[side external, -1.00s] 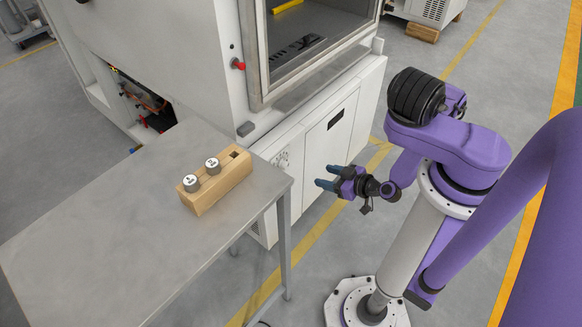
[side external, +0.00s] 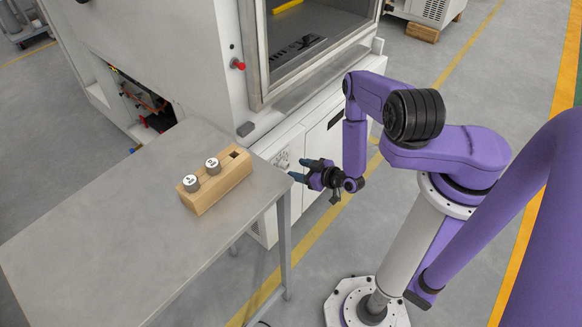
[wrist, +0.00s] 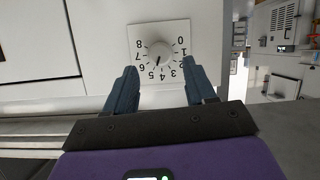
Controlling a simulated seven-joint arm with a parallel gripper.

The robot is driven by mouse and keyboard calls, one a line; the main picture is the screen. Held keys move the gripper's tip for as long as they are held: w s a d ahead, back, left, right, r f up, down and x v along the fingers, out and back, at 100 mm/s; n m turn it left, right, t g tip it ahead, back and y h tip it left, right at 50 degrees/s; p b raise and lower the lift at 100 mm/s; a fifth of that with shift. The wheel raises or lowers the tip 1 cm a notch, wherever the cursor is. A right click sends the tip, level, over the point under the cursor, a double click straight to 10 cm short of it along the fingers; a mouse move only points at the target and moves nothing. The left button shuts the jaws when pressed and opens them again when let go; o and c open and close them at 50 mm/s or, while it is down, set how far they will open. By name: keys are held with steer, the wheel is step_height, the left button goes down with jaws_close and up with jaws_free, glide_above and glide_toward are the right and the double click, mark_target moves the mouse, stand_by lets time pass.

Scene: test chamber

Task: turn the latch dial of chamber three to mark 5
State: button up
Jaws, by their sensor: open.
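The latch dial (wrist: 160,50) is a pale round knob on a square white plate with numbers around it, upside down in the wrist view. A dark pointer line on the knob runs down and slightly left, toward the numbers near 5; the exact mark is too small to tell. In the side view the dial (side external: 282,160) sits on the chamber's lower front panel, small and partly unclear. My gripper (wrist: 160,74) is open and empty, facing the panel. In the side view my gripper (side external: 299,170) is in front of the dial, apart from it.
A metal table (side external: 120,235) stands left of my gripper, its right edge close to the fingers. On it is a wooden block (side external: 222,187) with two labelled weights (side external: 212,166). The chamber door frame (side external: 262,80) is above.

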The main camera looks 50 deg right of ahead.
mark_target(288, 166)
steer(key=shift+x, duration=2.25)
steer(key=shift+c, duration=0.3)
jaws_close()
